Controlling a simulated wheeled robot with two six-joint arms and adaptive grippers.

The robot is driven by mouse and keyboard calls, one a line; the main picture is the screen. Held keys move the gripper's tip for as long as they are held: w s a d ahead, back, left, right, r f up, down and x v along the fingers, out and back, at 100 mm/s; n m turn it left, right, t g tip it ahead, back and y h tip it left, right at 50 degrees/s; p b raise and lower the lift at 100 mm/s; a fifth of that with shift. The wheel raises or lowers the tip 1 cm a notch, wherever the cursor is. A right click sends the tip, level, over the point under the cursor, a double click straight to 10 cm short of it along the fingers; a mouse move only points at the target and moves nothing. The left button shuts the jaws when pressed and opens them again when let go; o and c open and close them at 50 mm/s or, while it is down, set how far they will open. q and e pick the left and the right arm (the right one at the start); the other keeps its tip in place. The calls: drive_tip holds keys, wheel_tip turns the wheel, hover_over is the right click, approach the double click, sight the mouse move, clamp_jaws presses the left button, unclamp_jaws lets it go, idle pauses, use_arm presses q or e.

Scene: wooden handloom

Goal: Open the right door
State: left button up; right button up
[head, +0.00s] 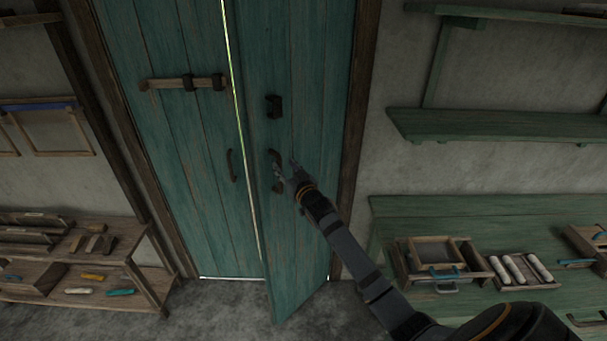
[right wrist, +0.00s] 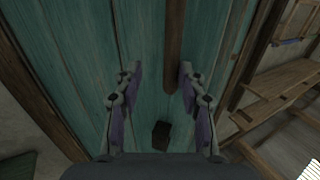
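The right door (head: 300,75) is a teal plank panel, ajar, with its lower corner swung out toward me. The left door (head: 185,130) looks shut, and a bright gap runs between the two. The right door's dark handle (head: 275,154) is partly hidden by my right gripper (head: 286,166), which is right at it. In the right wrist view the two fingers of this gripper (right wrist: 162,85) are apart before teal planks. A brown bar (right wrist: 174,45) shows between them, nearer the right finger; I cannot tell if they touch. My left gripper is not in view.
A dark bracket (head: 273,106) sits above the handle. A wooden bolt (head: 170,83) lies across the left door. A green workbench (head: 400,210) with trays stands at right, a low wooden shelf (head: 150,285) at left. The floor before the doors is clear.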

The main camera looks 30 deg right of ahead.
drive_tip(key=s+d+b, duration=0.2)
drive_tip(key=s+d, duration=0.2)
drive_tip(key=s, duration=0.5)
drive_tip(key=shift+s, duration=0.4)
drive_tip(key=shift+w+d, duration=0.1)
